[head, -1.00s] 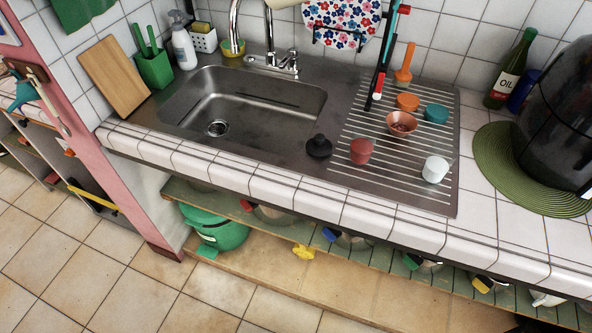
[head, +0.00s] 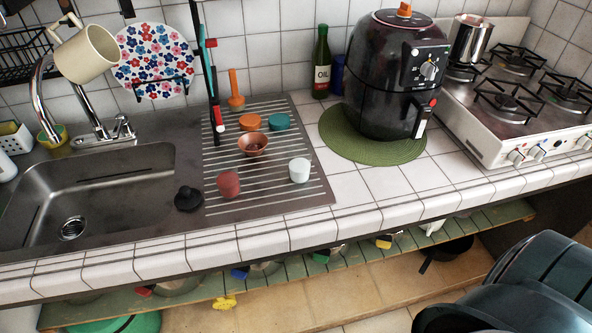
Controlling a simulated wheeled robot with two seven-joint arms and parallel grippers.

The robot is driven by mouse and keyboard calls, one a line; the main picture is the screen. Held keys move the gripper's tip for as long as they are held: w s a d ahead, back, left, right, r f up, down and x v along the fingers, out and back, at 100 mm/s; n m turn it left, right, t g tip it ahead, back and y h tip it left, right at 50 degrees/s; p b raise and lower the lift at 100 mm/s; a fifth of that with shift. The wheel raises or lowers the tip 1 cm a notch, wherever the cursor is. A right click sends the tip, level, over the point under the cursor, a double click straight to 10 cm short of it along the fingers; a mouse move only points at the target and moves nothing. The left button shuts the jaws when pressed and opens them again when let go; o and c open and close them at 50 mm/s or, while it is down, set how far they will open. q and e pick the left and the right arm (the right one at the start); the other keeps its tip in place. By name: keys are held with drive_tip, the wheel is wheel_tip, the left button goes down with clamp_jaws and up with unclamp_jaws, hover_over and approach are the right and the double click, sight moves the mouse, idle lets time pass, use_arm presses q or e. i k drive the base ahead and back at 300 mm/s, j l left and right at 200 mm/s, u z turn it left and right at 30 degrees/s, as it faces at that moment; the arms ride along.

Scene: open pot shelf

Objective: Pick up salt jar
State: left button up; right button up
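No jar with a readable salt label shows in the head view, so I cannot tell which thing is the salt jar. A dark blue container (head: 337,76) stands on the counter at the back, partly hidden by the black air fryer (head: 392,80). The green oil bottle (head: 321,62) stands just left of it. Small red (head: 228,184) and white (head: 299,170) cup-like pieces stand on the ribbed drainboard (head: 262,200). Neither of my grippers is in view.
A sink (head: 95,205) lies at left and a gas stove (head: 530,90) at right. A black plunger-like piece (head: 188,198) sits by the sink. The tiled counter (head: 360,188) is clear in front of the green mat (head: 345,146). A dark rounded shape fills the lower right.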

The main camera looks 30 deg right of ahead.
sight(300, 154)
drive_tip(key=j+z, duration=0.35)
drive_tip(key=j, duration=0.55)
drive_tip(key=j+z, duration=0.35)
drive_tip(key=j, duration=0.55)
drive_tip(key=k, duration=0.1)
